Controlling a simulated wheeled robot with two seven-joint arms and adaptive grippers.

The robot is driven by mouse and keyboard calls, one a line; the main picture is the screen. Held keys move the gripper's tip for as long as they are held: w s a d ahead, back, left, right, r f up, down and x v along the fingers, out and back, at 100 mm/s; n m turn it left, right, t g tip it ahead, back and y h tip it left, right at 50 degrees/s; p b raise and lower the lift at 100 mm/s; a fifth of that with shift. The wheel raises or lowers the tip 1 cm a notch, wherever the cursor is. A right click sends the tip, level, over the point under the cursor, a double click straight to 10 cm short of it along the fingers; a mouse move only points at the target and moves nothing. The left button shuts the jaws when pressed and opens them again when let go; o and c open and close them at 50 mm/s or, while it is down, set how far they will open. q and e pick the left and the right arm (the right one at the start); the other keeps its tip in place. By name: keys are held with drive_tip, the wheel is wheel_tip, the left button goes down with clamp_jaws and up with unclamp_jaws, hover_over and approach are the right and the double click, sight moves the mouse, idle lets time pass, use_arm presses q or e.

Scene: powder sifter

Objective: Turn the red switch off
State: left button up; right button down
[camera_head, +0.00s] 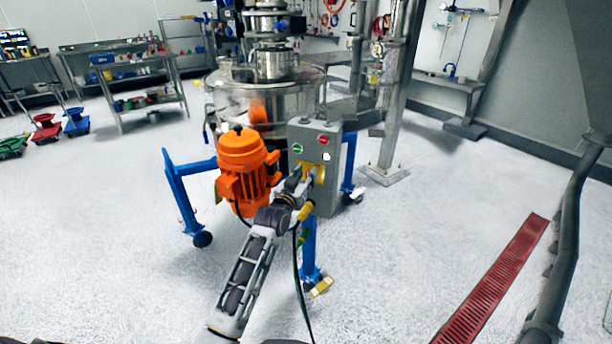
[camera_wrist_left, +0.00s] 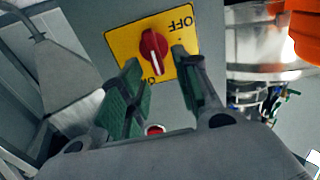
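The red switch (camera_wrist_left: 154,48) is a round knob on a yellow plate (camera_wrist_left: 122,44) in the left wrist view. Its white mark points down, toward a mostly hidden label; the word OFF is at the plate's upper right, upside down. My left gripper (camera_wrist_left: 157,60) is open, with one green-padded finger on each side of the knob; I cannot tell whether they touch it. In the head view, my left gripper (camera_head: 302,184) is at the front of the grey control box (camera_head: 327,190) and hides the knob. My right gripper is not in view.
The box carries a green button (camera_head: 297,148), a red button (camera_head: 324,140) and a white one (camera_head: 326,157). An orange motor (camera_head: 243,165) stands close left of my arm. A blue leg (camera_head: 309,245) is below the box. The floor in front is open.

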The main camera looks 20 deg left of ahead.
use_arm(q)
drive_tip(key=shift+w, duration=0.35)
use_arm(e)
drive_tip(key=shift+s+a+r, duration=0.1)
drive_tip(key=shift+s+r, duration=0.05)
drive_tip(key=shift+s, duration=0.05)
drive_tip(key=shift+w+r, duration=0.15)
use_arm(q)
clamp_jaws()
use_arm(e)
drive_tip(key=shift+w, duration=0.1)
